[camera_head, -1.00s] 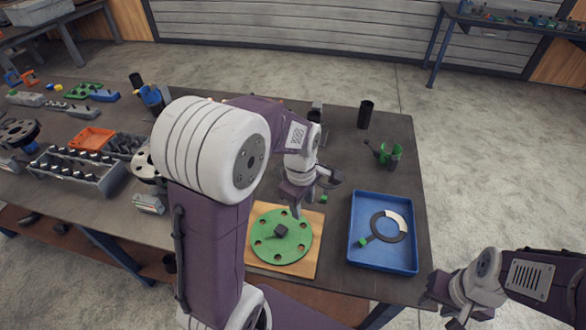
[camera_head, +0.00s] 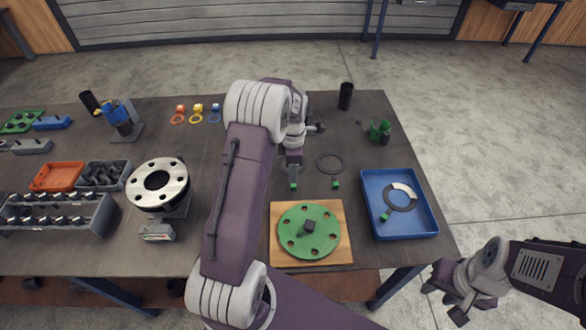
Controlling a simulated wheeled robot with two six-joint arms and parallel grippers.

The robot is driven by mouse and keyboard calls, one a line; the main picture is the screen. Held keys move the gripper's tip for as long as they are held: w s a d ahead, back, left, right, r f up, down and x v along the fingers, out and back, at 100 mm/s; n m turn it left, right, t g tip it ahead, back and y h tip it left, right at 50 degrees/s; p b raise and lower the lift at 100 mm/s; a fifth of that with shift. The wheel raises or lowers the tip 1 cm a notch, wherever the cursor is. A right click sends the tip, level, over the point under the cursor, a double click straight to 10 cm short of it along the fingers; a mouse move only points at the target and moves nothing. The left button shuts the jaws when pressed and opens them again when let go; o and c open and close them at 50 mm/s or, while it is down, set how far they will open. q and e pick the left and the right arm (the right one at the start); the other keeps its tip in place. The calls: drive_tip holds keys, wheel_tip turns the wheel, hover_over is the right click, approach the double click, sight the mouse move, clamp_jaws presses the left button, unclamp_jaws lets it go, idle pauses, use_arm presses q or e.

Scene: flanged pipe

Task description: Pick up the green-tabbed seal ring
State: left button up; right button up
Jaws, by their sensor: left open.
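A thin dark seal ring (camera_head: 330,154) with a green tab (camera_head: 336,184) lies flat on the table, right of my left gripper (camera_head: 305,152). That gripper is open, with its fingers apart, and is beside the ring. Another green tab (camera_head: 293,187) shows just below its front finger; whether it belongs to a ring hidden behind the gripper I cannot tell. My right gripper (camera_head: 443,302) appears open and empty, off the table's right front corner.
A green flange disc (camera_head: 292,222) sits on a wooden board (camera_head: 276,259) in front. A metal flange (camera_head: 177,174) stands left of my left arm. A black cylinder (camera_head: 346,96) stands at the back.

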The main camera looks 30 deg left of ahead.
sight(294, 185)
use_arm(q)
drive_tip(key=shift+a+f, duration=0.25)
drive_tip(key=shift+f, duration=0.55)
drive_tip(key=f, duration=0.2)
drive_tip(key=d+f, duration=0.1)
drive_tip(key=f, duration=0.1)
drive_tip(key=shift+f+p, duration=0.2)
drive_tip(key=shift+p, duration=0.2)
drive_tip(key=shift+a+f, duration=0.2)
drive_tip(key=shift+f, duration=0.2)
clamp_jaws()
